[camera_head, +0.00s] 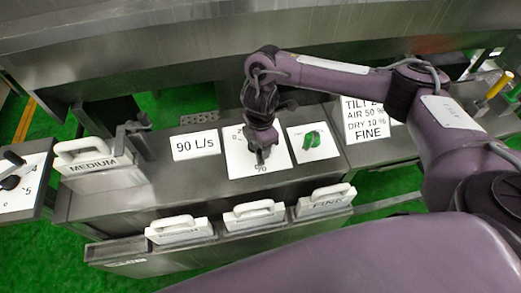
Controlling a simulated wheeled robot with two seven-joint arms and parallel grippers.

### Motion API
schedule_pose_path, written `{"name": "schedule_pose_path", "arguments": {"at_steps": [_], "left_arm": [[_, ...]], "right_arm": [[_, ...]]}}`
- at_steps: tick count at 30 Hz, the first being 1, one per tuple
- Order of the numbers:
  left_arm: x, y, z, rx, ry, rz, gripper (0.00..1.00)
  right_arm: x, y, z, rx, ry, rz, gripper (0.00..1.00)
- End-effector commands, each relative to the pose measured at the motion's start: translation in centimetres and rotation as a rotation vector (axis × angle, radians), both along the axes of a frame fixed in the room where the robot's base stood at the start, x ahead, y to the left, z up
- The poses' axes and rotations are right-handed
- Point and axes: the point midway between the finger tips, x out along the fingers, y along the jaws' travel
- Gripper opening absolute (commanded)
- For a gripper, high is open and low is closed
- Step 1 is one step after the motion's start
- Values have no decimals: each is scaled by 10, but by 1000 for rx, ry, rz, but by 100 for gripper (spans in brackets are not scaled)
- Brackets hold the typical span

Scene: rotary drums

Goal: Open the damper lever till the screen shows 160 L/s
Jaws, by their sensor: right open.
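The screen (195,145) is a white plate reading "90 L/s" on the grey console. Just right of it is a white dial plate (238,163) with a "%" mark at its lower edge. My right gripper (261,156) is open and points down over this plate. The gripper and wrist cover the plate's middle, so the damper lever is hidden or cannot be told apart from the dark fingers. I cannot tell whether the fingers touch it. My left gripper is not in view.
A green knob (312,139) on a white plate sits right of the dial. A white-handled "MEDIUM" piece (92,160) stands left. Several white-handled plates (254,213) line the front. A yellow-handled lever (499,86) is far right.

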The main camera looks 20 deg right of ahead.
Motion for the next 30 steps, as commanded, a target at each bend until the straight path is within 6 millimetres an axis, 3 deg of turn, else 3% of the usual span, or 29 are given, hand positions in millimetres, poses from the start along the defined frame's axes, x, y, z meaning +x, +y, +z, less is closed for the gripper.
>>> {"name": "schedule_pose_path", "arguments": {"at_steps": [3, 9, 30], "left_arm": [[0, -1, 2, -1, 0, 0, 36], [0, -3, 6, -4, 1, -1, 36], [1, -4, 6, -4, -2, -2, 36]], "right_arm": [[1, 0, 24, -1, -4, 3, 46], [0, 0, 40, -2, -1, 2, 46], [-1, 0, 41, -1, 2, 1, 46]]}}
